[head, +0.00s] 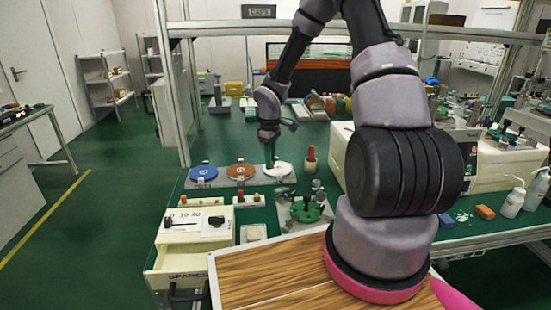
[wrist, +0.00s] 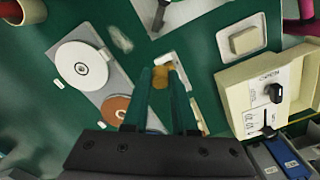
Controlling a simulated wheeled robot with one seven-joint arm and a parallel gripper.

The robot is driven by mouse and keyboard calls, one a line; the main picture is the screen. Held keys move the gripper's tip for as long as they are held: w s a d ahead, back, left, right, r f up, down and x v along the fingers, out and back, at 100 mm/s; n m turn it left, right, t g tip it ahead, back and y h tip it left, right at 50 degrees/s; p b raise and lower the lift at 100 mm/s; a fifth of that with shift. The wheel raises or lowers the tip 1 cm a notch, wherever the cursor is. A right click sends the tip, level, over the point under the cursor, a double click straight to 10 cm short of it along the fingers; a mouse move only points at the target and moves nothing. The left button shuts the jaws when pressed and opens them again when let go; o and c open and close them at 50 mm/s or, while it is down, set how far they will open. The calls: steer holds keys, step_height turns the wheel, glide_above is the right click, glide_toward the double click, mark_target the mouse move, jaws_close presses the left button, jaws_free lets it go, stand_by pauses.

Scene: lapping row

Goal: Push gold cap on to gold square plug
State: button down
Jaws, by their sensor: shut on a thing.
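My gripper (wrist: 160,76) is in the middle of the wrist view, its two teal fingers shut on a small gold piece (wrist: 158,78), which looks like the gold cap. In the head view my gripper (head: 271,166) points down over the bench, by the white disc. A pale strip (wrist: 174,58) lies below and just beside the fingertips in the wrist view. The gold square plug cannot be told apart; the held piece and the fingers may hide it. Whether the cap touches anything below is unclear.
White (wrist: 81,66) and copper-coloured (wrist: 116,108) discs sit on a grey plate left of the fingers. A cream control box (wrist: 262,100) stands on the right. A blue disc (head: 203,173) and a red-topped post (head: 311,154) show on the green bench (head: 225,140).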

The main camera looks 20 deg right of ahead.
steer(key=w+a+f+n, duration=0.1)
steer(key=a+f+n, duration=0.2)
steer(key=n, duration=0.8)
steer(key=shift+a+f, duration=0.25)
steer(key=shift+a, duration=0.9)
steer(key=shift+w, duration=0.1)
steer(key=shift+f, duration=2.9)
steer(key=shift+f, duration=1.2)
steer(key=c, duration=0.6)
jaws_free()
steer(key=shift+c, duration=0.2)
